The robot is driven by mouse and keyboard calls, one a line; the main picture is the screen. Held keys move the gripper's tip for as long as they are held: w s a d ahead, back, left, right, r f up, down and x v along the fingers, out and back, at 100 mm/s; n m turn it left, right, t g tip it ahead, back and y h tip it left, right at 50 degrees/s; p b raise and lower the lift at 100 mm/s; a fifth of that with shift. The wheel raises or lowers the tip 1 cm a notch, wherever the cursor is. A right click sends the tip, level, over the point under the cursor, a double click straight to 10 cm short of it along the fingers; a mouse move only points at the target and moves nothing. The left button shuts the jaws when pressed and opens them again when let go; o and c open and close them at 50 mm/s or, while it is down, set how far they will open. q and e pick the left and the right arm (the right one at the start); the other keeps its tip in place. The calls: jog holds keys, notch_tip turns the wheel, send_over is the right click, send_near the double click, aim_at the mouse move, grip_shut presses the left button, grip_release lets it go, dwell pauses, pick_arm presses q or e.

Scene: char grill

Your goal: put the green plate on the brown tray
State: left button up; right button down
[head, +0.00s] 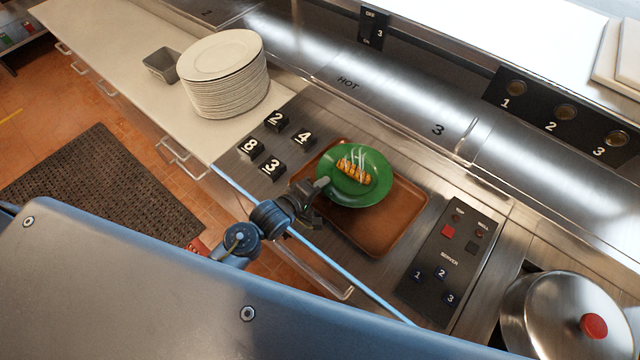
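The green plate (376,193) is round and carries an orange-brown food item with white stripes (354,170). In the head view it overlaps the upper left part of the brown tray (385,238), a shallow rectangle on the steel counter. I cannot tell whether the plate touches the tray or is held just above it. My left gripper (320,186) is at the plate's left rim, with one fingertip showing over the rim and the other hidden; it looks shut on the rim. My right gripper is out of view.
Black number blocks (272,166) stand left of the tray. A stack of white plates (224,85) and a small grey container (161,65) are further left. A button panel (447,262) and a lidded pot (560,315) are on the right.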

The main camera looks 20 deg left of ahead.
pick_arm(q)
jog(key=shift+r, duration=0.1)
jog(key=shift+s+a, duration=0.15)
jog(key=shift+s, duration=0.25)
jog(key=b+v, duration=0.2)
jog(key=v, duration=0.9)
jog(key=shift+r+b, duration=0.15)
jog(key=shift+b, duration=0.2)
jog(key=shift+s, duration=0.1)
